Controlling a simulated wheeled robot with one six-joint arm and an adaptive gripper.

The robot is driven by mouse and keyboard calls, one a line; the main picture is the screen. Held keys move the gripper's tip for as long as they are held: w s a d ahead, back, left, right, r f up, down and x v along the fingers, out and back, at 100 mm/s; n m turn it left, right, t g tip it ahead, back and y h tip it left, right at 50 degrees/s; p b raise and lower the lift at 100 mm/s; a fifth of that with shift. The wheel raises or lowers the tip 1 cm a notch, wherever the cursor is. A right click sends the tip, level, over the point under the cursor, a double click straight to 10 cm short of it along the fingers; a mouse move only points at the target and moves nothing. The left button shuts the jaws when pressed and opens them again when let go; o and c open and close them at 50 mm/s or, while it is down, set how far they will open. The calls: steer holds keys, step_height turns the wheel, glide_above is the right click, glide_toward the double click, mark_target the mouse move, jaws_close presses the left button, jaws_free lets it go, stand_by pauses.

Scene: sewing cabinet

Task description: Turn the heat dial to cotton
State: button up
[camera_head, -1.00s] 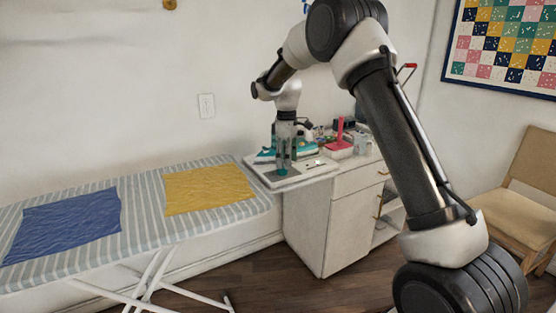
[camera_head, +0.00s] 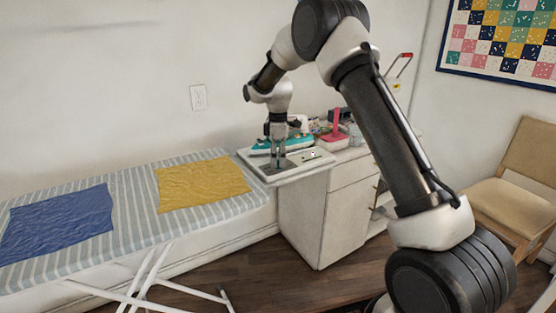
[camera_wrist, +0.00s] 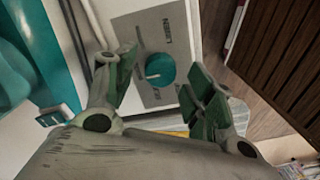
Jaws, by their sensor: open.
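The heat dial is a round teal knob (camera_wrist: 163,66) with a pale pointer mark, on a grey label plate (camera_wrist: 151,33) in the wrist view. One printed word near the top seems to read "LINEN"; the other labels are too blurred or covered to read. My gripper (camera_wrist: 165,88) is open, with one finger left of the knob and one right of it, and no clear contact. In the head view my gripper (camera_head: 278,164) points down over the pale board (camera_head: 297,173); the knob cannot be made out there.
A teal iron (camera_head: 262,149) lies close behind my gripper and fills the left of the wrist view. The board sits on a white cabinet (camera_head: 305,221). A pink-red item (camera_head: 334,124) stands behind right. The striped ironing board (camera_head: 133,190) with cloths is left.

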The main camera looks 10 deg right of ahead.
steer(key=shift+f, duration=0.5)
steer(key=c, duration=1)
steer(key=shift+c, duration=0.2)
steer(key=shift+m, duration=0.3)
steer(key=m, duration=1.1)
